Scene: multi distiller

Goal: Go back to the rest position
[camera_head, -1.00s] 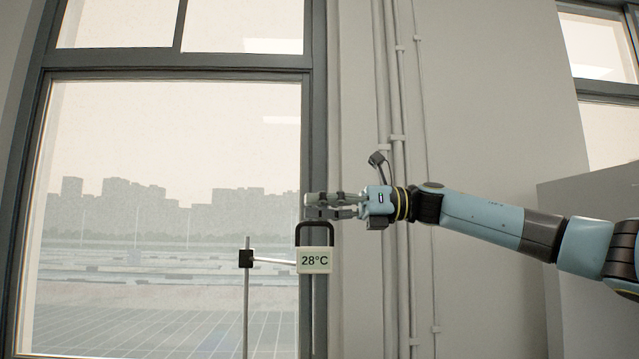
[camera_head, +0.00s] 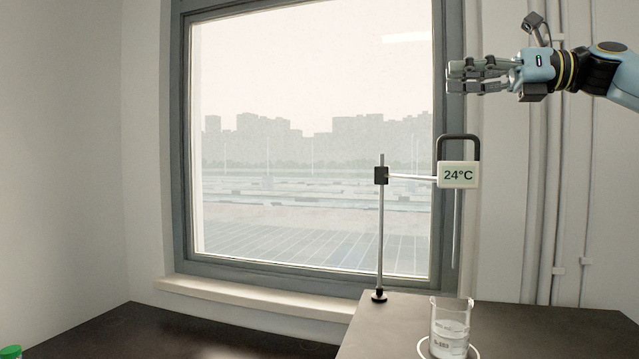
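My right gripper (camera_head: 450,79) is at the upper right, its arm coming in from the right edge and its fingers pointing left. Its two fingers look apart, one above the other, with nothing between them. It hangs in the air above the thermometer (camera_head: 458,175), a pale box with a black loop handle that reads 24°C. The handle is clear of the fingers. The thermometer is joined by a thin rod to a metal stand (camera_head: 380,230). My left gripper is not in view.
The stand and a glass beaker (camera_head: 450,325) with clear liquid are on a dark brown bench (camera_head: 540,325). A lower dark surface (camera_head: 190,325) lies to the left, with a green-capped item (camera_head: 10,352) at its corner. A large window fills the back.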

